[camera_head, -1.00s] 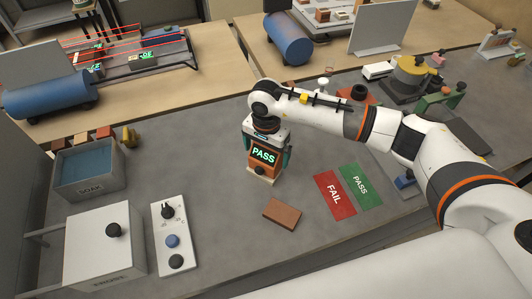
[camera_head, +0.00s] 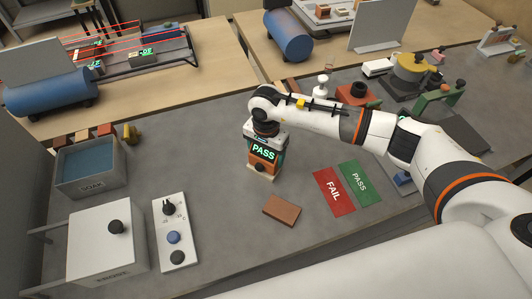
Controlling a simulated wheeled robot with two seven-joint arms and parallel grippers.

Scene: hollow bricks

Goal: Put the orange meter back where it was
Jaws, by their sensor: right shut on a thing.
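The orange meter (camera_head: 261,164) is a small boxy device with a green lit PASS display and a pale base, upright near the middle of the grey bench. My right gripper (camera_head: 266,147) comes down on it from above and is shut on it; the gripper hides its top. I cannot tell whether the base touches the bench or hangs just above it. My left gripper is not in view.
A brown brick (camera_head: 282,210) lies just in front of the meter. A red FAIL mat (camera_head: 333,203) and a green PASS mat (camera_head: 368,192) lie to the right. A soak tank (camera_head: 92,184), a white box (camera_head: 96,262) and a knob panel (camera_head: 174,274) stand left.

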